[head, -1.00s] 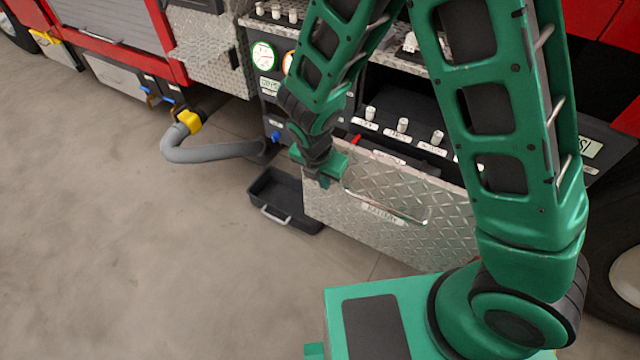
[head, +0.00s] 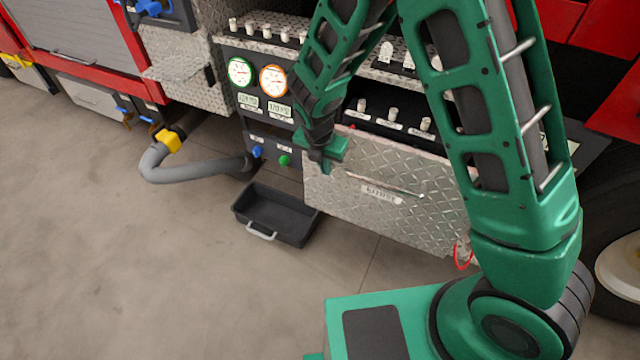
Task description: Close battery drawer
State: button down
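The battery drawer (head: 400,216) has a diamond-plate metal front with a label and a long bar handle (head: 385,185). It sits low on the fire truck's panel, and its front stands out from the panel face. My gripper (head: 325,160) is at the upper left part of the drawer front, near the left end of the handle. Whether it touches the front cannot be told. Its fingers are small and seen from behind, so their opening is unclear. My arm hides the right part of the drawer.
A black tray (head: 262,232) with a grey handle lies on the floor left of the drawer. A grey hose (head: 195,172) with a yellow coupling runs to the panel. Gauges (head: 273,80), knobs and levers line the panel. Open floor lies at the front left.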

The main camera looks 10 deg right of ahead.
aim_at(353, 122)
jog(key=w+d, duration=0.3)
jog(key=w, duration=0.3)
jog(key=w+d, duration=0.4)
jog(key=w, duration=0.2)
jog(key=w+d, duration=0.4)
jog(key=w, duration=0.2)
jog(key=shift+w+d, duration=0.2)
jog(key=s+a, duration=0.1)
jog(key=s, duration=0.1)
jog(key=s+a, duration=0.1)
jog(key=shift+s+a, duration=0.1)
jog(key=shift+s, duration=0.25)
jog(key=v, duration=0.8)
jog(key=s+d+r+m+g, duration=0.1)
jog(key=s+d+r+m, duration=0.6)
jog(key=s+d+m, duration=0.25)
jog(key=s+d+r+m+g, duration=0.1)
jog(key=s+d+r+m, duration=0.7)
jog(key=s+d, duration=0.2)
jog(key=s+d+r+m, duration=0.1)
jog(key=s+d+m, duration=0.1)
jog(key=s+m, duration=0.7)
jog(key=s+d+m+y, duration=0.1)
jog(key=s+d+m, duration=0.1)
jog(key=s+m, duration=0.7)
jog(key=s, duration=0.7)
jog(key=shift+s+d+r+y, duration=0.2)
jog(key=shift+d+r+y, duration=0.1)
jog(key=shift+d+r, duration=0.05)
